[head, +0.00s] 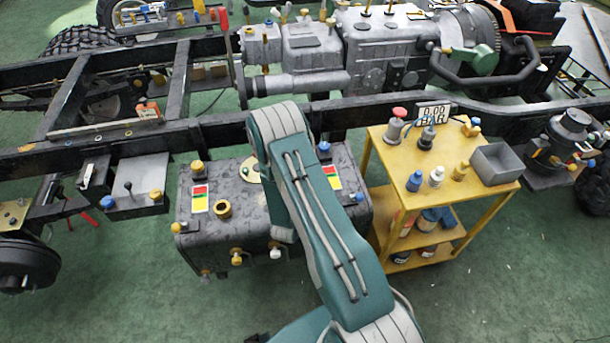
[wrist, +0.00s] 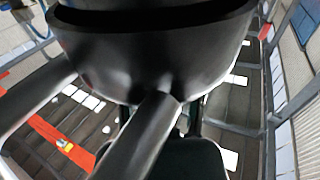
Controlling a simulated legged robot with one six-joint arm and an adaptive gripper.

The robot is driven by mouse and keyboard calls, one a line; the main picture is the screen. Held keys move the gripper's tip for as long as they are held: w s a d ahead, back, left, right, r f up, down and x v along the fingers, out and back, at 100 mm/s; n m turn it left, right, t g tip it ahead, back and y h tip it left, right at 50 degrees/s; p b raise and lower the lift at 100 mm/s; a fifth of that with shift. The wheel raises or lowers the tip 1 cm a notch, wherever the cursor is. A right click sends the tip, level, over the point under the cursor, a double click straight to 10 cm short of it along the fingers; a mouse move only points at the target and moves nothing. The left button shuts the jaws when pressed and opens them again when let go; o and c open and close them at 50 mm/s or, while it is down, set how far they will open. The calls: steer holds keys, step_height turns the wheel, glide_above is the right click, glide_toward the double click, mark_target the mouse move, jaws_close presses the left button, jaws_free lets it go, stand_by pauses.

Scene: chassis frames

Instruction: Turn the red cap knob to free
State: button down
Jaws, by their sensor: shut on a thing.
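A small valve with a red cap (head: 399,113) stands upright on the top of the yellow cart, near its back left corner. My arm is apart from it. My arm bends down over the dark tank (head: 190,230), and its end is hidden behind my own arm links in the head view. In the wrist view, dark parts that look like my gripper (wrist: 188,122) are close to the camera, below a large black rounded shape. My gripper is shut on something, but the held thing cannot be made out. No red knob shows at the gripper.
The yellow cart (head: 387,152) carries several small valves and a grey bin (head: 496,164). Blue, yellow and white knobs stick out of the tank. The black chassis rail (head: 200,133) runs behind it. Green floor in front is open.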

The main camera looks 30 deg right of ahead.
steer(key=shift+n+t+y, duration=0.3)
steer(key=shift+c, duration=2.4)
jaws_free()
steer(key=shift+a, duration=0.1)
steer(key=v, duration=1.2)
